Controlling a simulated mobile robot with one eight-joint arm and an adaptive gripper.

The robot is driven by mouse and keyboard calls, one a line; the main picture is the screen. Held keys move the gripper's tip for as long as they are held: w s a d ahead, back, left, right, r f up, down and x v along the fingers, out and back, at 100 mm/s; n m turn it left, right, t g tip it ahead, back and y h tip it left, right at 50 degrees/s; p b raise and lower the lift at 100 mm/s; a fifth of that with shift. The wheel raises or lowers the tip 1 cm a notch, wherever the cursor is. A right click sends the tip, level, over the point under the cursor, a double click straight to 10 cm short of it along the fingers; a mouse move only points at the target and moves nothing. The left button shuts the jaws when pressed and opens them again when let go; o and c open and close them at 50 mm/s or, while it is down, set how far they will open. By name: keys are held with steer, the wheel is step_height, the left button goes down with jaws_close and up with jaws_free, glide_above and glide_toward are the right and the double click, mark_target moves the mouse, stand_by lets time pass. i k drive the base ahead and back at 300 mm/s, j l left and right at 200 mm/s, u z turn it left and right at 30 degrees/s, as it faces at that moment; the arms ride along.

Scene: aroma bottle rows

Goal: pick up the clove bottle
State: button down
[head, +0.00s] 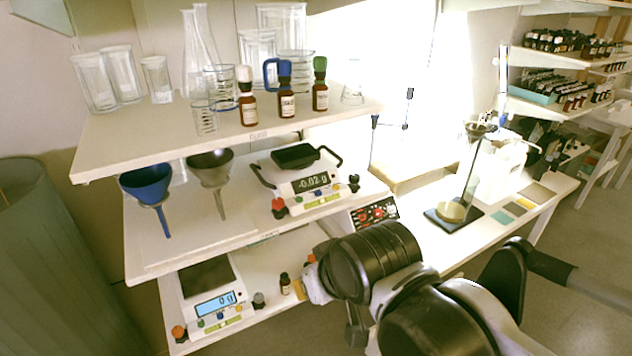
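Three brown bottles stand in a row on the upper shelf: one with a white cap (247,97), one with a blue cap (286,92) and one with a green cap (320,85). A small dark-capped brown bottle (285,284) stands on the lower bench, just left of my arm's end. The labels are too small to read, so I cannot tell which bottle is clove. My arm reaches in from the lower right, and my gripper (317,285) is at its end, low over the bench. Its fingers are mostly hidden by the arm, and their opening does not show.
Glass beakers (120,73) and flasks crowd the upper shelf. Funnels (147,186) and a balance (308,188) sit on the middle shelf. Another balance (210,295) stands left of the small bottle.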

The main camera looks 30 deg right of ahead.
mark_target(286, 287)
steer(key=k+j+z, duration=0.25)
steer(key=k+j, duration=0.15)
steer(key=k+j+z, duration=0.3)
steer(key=k+j, duration=0.1)
steer(key=j, duration=0.05)
